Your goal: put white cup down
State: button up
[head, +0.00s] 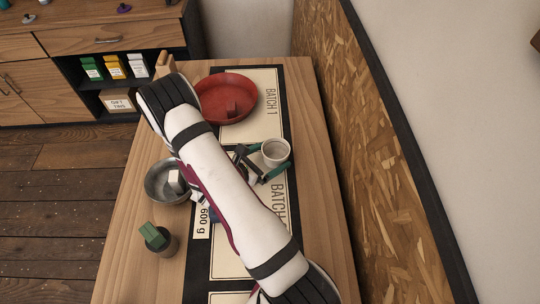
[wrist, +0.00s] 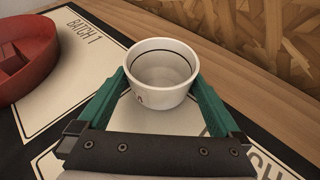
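The white cup (head: 276,152) is upright between the two green fingers of my gripper (head: 270,160). In the wrist view the cup (wrist: 162,78) has a dark line inside its rim and looks empty. The fingers of my gripper (wrist: 160,88) press against its left and right sides. The cup is over the mat (head: 262,78), around the border between the "BATCH 1" panel and the lower "BATCH" panel. I cannot tell whether its base touches the mat.
A red dish (head: 211,98) with a red block stands on the "BATCH 1" panel. A metal bowl (head: 158,190) holding a pale block and a dark pot (head: 160,247) with green blocks are at the left. A chipboard wall (head: 365,170) borders the table's right side. My arm hides the mat's middle.

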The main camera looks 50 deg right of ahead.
jog(key=shift+a+r, duration=0.15)
jog(key=shift+r, duration=0.05)
jog(key=v, duration=1.1)
jog(key=shift+a+r, duration=0.1)
jog(key=shift+a, duration=0.05)
jog(key=s+a+r+m+g+y, duration=0.2)
jog(key=s+r+m+y, duration=0.1)
jog(key=s+r+m, duration=0.3)
jog(key=s+a+r+m+g+y, duration=0.25)
jog(key=s+r+m, duration=0.2)
jog(key=m, duration=0.25)
jog(key=s+a+r+m+t+y, duration=0.2)
jog(key=a+m+y, duration=0.2)
jog(key=a, duration=0.3)
jog(key=s+a+r+m+t+y, duration=0.2)
jog(key=s+a+r+m+y, duration=0.1)
jog(key=a+m+y, duration=0.2)
jog(key=shift+a+t+y, duration=0.35)
jog(key=shift+a+y, duration=0.1)
jog(key=shift+a, duration=0.45)
jog(key=shift+r, duration=0.15)
